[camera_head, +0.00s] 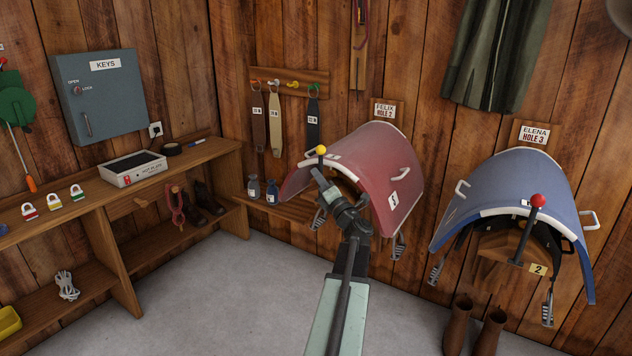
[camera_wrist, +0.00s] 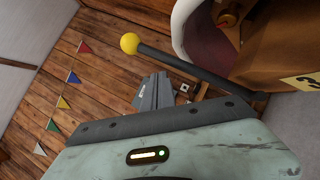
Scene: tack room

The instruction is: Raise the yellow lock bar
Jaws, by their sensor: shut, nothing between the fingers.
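The yellow lock bar is a dark rod with a round yellow knob (camera_head: 321,150) at the front of the red saddle (camera_head: 375,165). In the wrist view the rod (camera_wrist: 190,67) runs from its yellow knob (camera_wrist: 130,43) down right to its mount by a wooden block. In the head view my arm hides most of the rod. My gripper (camera_head: 317,172) is shut and empty, just below the knob in the head view. In the wrist view the gripper fingers (camera_wrist: 154,92) are close beside the rod; I cannot tell whether they touch it.
A blue saddle (camera_head: 515,190) with a red-knobbed bar (camera_head: 538,201) hangs to the right. Brown boots (camera_head: 458,325) stand below it. A wooden bench (camera_head: 195,158) with a hot plate and padlocks runs along the left. The grey floor between is clear.

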